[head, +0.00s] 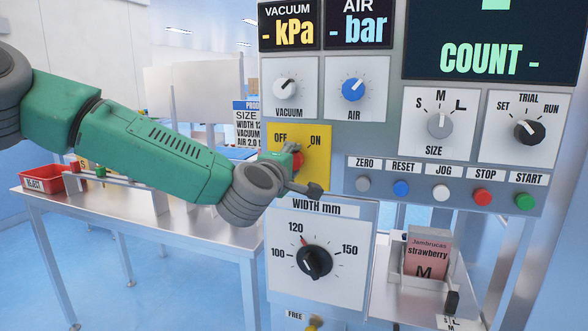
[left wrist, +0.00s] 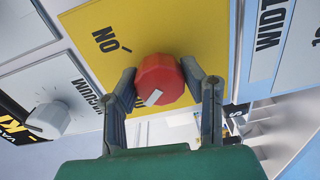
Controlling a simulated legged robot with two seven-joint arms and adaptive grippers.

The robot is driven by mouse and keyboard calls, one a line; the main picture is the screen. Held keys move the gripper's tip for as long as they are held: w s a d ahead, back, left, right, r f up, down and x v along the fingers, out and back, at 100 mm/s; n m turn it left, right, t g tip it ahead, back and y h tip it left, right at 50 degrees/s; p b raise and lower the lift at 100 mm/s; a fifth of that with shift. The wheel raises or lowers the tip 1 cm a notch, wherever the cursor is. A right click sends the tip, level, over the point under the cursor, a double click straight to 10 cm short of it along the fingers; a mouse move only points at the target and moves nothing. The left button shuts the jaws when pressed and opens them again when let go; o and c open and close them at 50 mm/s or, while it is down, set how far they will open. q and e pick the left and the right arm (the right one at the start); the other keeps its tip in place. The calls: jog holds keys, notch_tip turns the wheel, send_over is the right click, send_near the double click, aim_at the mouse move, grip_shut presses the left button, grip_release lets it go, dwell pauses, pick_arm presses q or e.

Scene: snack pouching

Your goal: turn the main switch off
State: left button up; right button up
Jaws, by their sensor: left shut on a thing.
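The main switch is a red knob (left wrist: 163,78) on a yellow plate (left wrist: 88,18) marked OFF and ON. The plate also shows in the head view (head: 317,152), where the knob (head: 298,159) is mostly hidden by my left gripper (head: 300,166). In the left wrist view, the two fingers of my left gripper (left wrist: 160,72) are shut on the knob, one on each side. The white mark on the knob points down and left there, toward the partly covered OFF label. My right gripper is not in view.
The VACUUM knob (head: 286,88) and AIR knob (head: 353,89) sit above the plate, and the WIDTH dial (head: 314,262) below. A row of buttons includes STOP (head: 483,196). The displays show dashes. A strawberry pouch (head: 427,254) stands lower right. A red REJECT bin (head: 41,180) is left.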

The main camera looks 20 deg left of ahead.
pick_arm(q)
jog(key=shift+f+n, duration=0.4)
jog(key=shift+f, duration=0.05)
jog(key=o, duration=0.9)
jog(key=shift+o, duration=1.3)
jog(key=shift+s, duration=0.1)
jog(key=shift+a+r, duration=0.1)
jog(key=shift+r, duration=0.1)
jog(key=s, duration=1.1)
jog(key=shift+s+a, duration=0.25)
jog(key=shift+s, duration=0.15)
jog(key=shift+r, duration=0.1)
